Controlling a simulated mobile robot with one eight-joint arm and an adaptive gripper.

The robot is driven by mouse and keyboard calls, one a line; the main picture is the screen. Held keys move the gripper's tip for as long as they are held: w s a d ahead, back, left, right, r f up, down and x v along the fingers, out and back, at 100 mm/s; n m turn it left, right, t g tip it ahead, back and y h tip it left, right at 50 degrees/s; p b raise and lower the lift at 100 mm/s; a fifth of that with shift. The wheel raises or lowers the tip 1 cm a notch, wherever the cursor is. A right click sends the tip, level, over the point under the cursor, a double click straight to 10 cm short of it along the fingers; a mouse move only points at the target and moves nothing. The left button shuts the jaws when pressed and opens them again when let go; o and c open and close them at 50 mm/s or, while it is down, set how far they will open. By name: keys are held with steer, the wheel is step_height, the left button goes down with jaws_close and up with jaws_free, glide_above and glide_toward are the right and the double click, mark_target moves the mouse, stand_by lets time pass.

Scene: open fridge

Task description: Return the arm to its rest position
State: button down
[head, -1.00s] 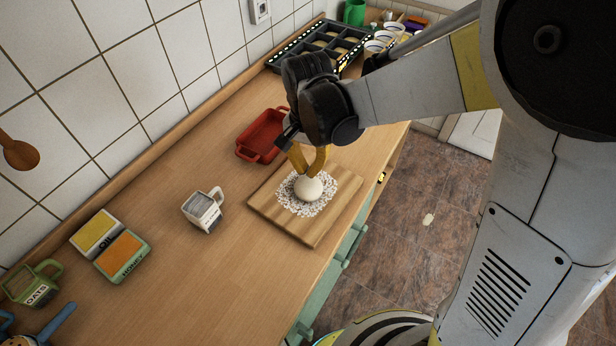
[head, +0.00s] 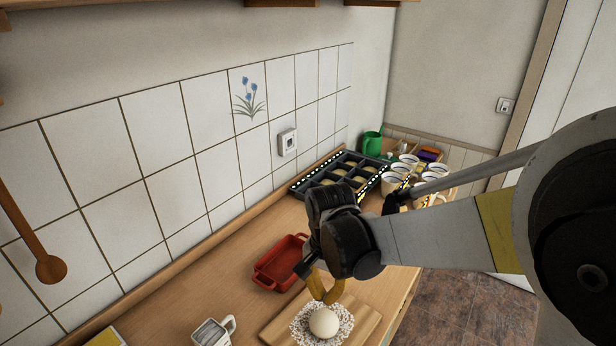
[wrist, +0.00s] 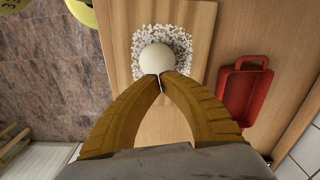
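My gripper (head: 328,299) is above the wooden board (head: 362,318), close to a white round ball (head: 323,322). The ball (wrist: 157,59) lies just beyond the tips, on a speckled white lacy patch (wrist: 183,42) on the board. I cannot tell whether the tips touch the ball.
A red dish (head: 281,262) stands left of my gripper, with a mug (head: 211,333) nearer. Behind are a dark compartment tray (head: 340,176), several white cups (head: 407,172) and a green can (head: 371,144). The tiled wall (head: 163,155) bounds the counter on the left.

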steer(key=s+d+r+n+t+b, duration=0.5)
steer(key=s+d+t+b, duration=0.1)
steer(key=s+d, duration=0.5)
steer(key=shift+d+r+n+t, duration=0.2)
steer(key=shift+d+n+t, duration=0.3)
steer(key=shift+d, duration=0.75)
